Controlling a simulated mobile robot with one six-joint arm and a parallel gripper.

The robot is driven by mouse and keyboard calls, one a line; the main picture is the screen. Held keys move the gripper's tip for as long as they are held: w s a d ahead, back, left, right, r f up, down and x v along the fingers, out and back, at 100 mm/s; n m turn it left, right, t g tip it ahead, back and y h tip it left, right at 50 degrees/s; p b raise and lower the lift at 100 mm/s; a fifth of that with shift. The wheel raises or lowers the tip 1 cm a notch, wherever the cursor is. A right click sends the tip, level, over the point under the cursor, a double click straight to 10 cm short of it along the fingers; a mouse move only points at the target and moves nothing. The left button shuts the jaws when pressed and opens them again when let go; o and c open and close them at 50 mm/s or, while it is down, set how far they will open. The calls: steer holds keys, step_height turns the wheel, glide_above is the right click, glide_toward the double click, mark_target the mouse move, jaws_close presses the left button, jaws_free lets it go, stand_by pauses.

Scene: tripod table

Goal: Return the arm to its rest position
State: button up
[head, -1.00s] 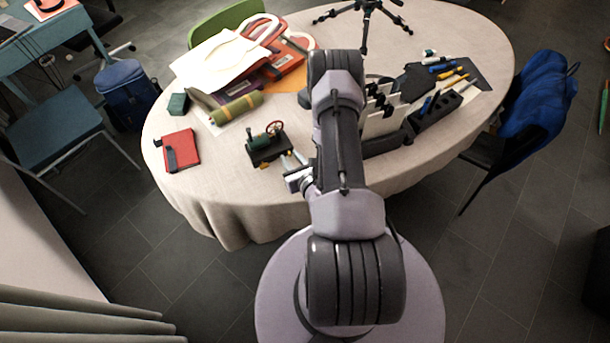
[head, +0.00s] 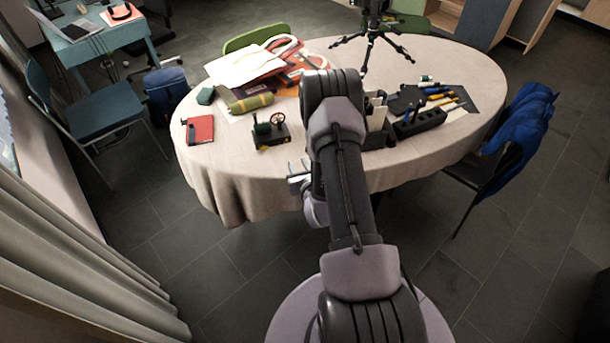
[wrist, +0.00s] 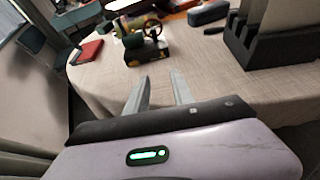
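My gripper (wrist: 160,92) shows in the wrist view with its two pale fingers apart and nothing between them. In the head view my gripper (head: 297,178) is partly hidden by my arm, at the front edge of the round table. The table (head: 235,170) has a pale cloth that hangs down its side. A small green and black engine model with a red wheel (head: 270,131) stands on the table beyond the fingers; it also shows in the wrist view (wrist: 142,48). The fingers do not touch it.
A red notebook (head: 199,130) lies at the table's left. A black file rack (wrist: 255,50) stands close at the right in the wrist view. A tripod (head: 372,40) stands at the back. A chair with a blue jacket (head: 515,125) is at the right. The floor in front (head: 235,260) is clear.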

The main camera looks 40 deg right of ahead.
steer(key=shift+w+f, duration=0.1)
steer(key=shift+w, duration=0.15)
steer(key=w+a+r+m+g+b, duration=0.1)
steer(key=w+a+r+m, duration=0.1)
steer(key=r+m, duration=0.4)
steer(key=w+a+r+m+b, duration=0.1)
steer(key=w+r+m, duration=0.2)
steer(key=r+m, duration=0.3)
steer(key=s+a+r+m+g+y, duration=0.2)
steer(key=s+a+r+m, duration=0.3)
steer(key=a+r+m, duration=0.45)
steer(key=s+a+r+m+g+y+b, duration=0.1)
steer(key=s+a+r+m+g+y, duration=0.1)
steer(key=s+a+r+m, duration=0.2)
steer(key=s+a+r+m+g+y+b, duration=0.1)
steer(key=s+a+r+m+y, duration=0.2)
steer(key=s+a+m, duration=0.7)
steer(key=s+a+r, duration=0.2)
steer(key=s, duration=0.8)
steer(key=shift+s+a+g, duration=0.2)
steer(key=shift+a+g, duration=0.05)
steer(key=shift+g, duration=0.15)
